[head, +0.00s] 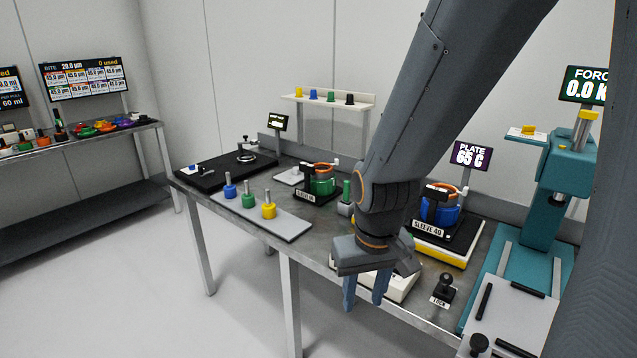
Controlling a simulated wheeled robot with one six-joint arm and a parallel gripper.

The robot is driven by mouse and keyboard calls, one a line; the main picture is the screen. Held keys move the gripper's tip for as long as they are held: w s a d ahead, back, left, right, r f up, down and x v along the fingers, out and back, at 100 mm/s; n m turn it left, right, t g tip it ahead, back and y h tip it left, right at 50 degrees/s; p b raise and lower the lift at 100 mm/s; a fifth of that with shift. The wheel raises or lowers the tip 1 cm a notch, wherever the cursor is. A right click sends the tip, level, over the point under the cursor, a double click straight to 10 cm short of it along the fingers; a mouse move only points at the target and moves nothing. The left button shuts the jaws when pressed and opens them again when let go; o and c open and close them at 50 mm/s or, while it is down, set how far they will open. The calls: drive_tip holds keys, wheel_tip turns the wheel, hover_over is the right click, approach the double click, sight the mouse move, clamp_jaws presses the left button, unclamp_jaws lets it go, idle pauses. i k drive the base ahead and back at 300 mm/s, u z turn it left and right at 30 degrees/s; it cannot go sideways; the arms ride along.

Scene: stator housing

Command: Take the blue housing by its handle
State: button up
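A blue cylindrical housing (440,212) with an orange ring at its top sits on the black and yellow plate station (447,250) labelled "SLEEVE 40". A dark upright part shows at its left side; I cannot tell whether this is its handle. My gripper (364,302) points down at the front of the bench, left of and nearer than the blue housing. Its two fingers are apart, with nothing visible between them. My arm hides the area left of the station. A smaller blue piece with a grey post (229,188) stands on the grey tray (285,227) at left.
Green (248,198) and yellow (269,209) posted pieces share the tray. A green housing (322,183) stands in a black fixture. A white box lies behind my fingers. A black knob (446,284) and teal press (565,165) stand right. Floor at left is clear.

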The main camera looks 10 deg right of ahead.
sight(441, 224)
drive_tip(key=z, duration=0.95)
drive_tip(key=k, duration=0.55)
drive_tip(key=u, duration=0.2)
drive_tip(key=i, duration=0.5)
